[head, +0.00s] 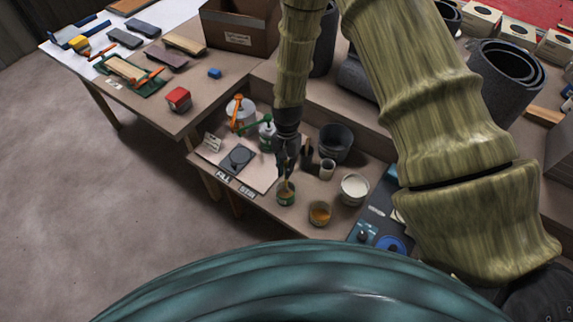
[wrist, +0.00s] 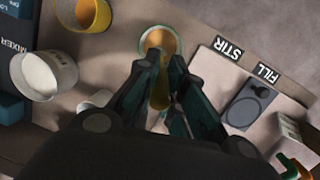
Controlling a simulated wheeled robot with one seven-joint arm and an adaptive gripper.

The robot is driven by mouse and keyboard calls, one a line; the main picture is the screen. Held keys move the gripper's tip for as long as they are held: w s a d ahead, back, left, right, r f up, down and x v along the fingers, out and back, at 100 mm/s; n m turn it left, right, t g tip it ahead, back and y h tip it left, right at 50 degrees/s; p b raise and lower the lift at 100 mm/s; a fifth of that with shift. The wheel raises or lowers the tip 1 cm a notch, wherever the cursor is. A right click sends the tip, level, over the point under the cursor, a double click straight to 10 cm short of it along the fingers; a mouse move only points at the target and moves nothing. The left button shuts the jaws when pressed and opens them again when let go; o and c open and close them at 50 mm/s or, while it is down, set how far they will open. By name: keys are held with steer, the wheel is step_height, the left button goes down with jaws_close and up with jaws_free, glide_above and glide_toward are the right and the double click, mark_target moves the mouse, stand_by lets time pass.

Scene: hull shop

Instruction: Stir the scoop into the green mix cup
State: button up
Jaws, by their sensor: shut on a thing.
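The green mix cup (head: 286,199) stands on the bench in the head view, with orange-brown contents. It shows from above in the wrist view (wrist: 146,42), just beyond my fingertips. My gripper (head: 284,171) points down above the cup. In the wrist view my gripper (wrist: 162,80) is shut on a thin yellow-brown stick (wrist: 160,98). The stick's lower end reaches the cup's mouth; I cannot tell how deep it goes. A scoop is not clearly recognisable.
A yellow-orange cup (head: 319,214) and a white tub (head: 354,188) stand to the right. A dark bucket (head: 336,143) is behind. A board with a grey scale (head: 237,160) and FILL and STIR labels lies left. A mixer station (head: 364,233) is at front right.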

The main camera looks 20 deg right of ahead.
steer(key=shift+b+x, duration=0.65)
steer(key=shift+x, duration=1)
steer(key=shift+s, duration=0.1)
